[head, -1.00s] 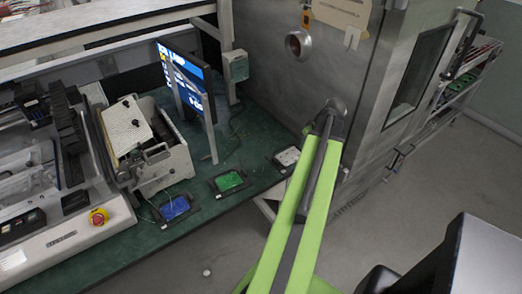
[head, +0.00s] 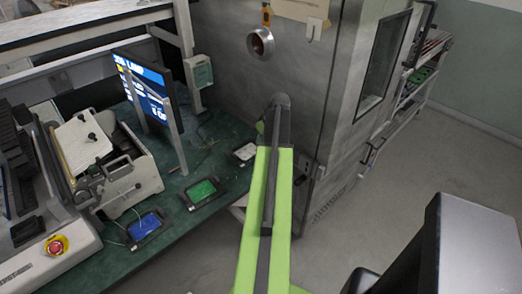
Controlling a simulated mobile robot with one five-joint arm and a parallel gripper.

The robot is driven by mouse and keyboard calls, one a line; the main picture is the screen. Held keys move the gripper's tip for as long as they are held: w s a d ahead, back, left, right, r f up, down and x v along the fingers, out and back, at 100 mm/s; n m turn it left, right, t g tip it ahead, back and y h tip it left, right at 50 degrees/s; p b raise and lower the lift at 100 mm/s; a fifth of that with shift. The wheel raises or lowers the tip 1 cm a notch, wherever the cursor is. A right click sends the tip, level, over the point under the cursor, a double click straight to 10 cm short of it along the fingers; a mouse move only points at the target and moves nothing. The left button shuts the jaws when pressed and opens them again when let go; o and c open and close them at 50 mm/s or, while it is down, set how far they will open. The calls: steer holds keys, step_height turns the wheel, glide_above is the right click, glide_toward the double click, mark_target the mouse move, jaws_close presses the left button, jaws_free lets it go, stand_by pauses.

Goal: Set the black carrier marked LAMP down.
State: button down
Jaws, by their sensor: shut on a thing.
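My green arm reaches up the middle of the head view and ends in a dark joint. My gripper and anything in it are hidden behind the arm. Three dark carriers lie on the green bench top: one with a blue board (head: 147,225), one with a green board (head: 202,191), and one with a pale board (head: 245,152). No marking on them is readable at this size, so I cannot tell whether any is the LAMP carrier. A tilted screen (head: 140,85) behind them shows the word LAMP.
A white machine (head: 105,160) and a red stop button (head: 56,246) stand left on the green bench (head: 180,240). A large metal cabinet (head: 230,75) stands behind my arm. A shelf rack (head: 410,95) is at the right. The grey floor (head: 400,170) is open there.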

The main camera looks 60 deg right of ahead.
step_height(320, 180, down, 4)
steer(key=b, duration=0.4)
steer(key=shift+f, duration=0.15)
steer(key=shift+r, duration=0.2)
steer(key=shift+f, duration=0.15)
steer(key=c, duration=1.5)
jaws_free()
steer(key=shift+o, duration=0.2)
steer(key=shift+s+a+r+p, duration=0.1)
steer(key=shift+s+r+p, duration=0.05)
steer(key=shift+r+p, duration=0.35)
steer(key=p+v, duration=1)
steer(key=v, duration=0.1)
steer(key=shift+r, duration=0.2)
